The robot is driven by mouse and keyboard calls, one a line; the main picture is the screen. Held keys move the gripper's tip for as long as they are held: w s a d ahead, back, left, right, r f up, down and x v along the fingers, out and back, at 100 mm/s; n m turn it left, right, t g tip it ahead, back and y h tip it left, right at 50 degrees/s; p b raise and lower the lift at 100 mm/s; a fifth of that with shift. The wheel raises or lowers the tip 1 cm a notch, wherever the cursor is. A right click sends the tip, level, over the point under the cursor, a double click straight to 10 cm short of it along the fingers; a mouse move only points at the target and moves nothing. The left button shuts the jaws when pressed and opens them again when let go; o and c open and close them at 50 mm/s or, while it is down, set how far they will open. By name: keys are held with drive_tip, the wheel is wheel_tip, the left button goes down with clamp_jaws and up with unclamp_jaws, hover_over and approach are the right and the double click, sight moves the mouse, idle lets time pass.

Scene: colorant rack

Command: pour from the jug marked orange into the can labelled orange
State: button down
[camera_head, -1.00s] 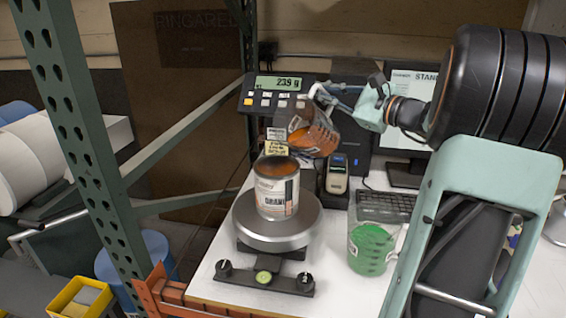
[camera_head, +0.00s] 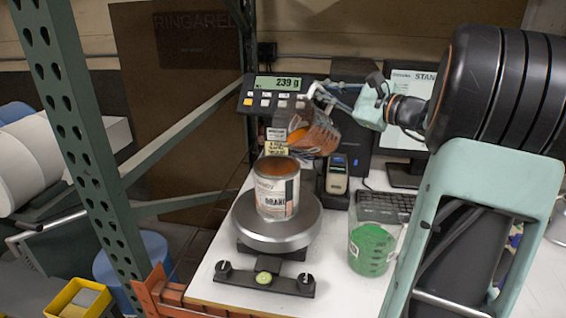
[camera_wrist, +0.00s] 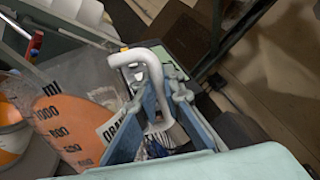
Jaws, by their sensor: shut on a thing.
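The clear jug (camera_head: 318,136) holds orange liquid and hangs tilted toward the left, its lip above and just behind the right side of the can. My gripper (camera_head: 326,94) is shut on the jug's white handle. The wrist view shows the handle (camera_wrist: 152,75) between my fingers, and the jug wall (camera_wrist: 72,112) with ml marks and a partly hidden label starting "ORAN". The can (camera_head: 278,192), labelled orange, stands upright and open, with orange-brown inside its rim. I cannot make out a stream between jug and can.
The can stands on a round scale (camera_head: 250,232), whose display (camera_head: 277,83) reads about 239 g. A jug of green liquid (camera_head: 370,250) stands on the white table to the right. A small device (camera_head: 337,178) and keyboard (camera_head: 385,206) are behind. A green rack post (camera_head: 85,140) stands left.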

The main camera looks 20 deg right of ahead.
drive_tip(key=shift+s+a+r+n+b, duration=0.2)
drive_tip(key=shift+a+r+n+b, duration=0.1)
drive_tip(key=shift+a+n+b, duration=0.4)
idle(3.4)
drive_tip(key=shift+d, duration=0.1)
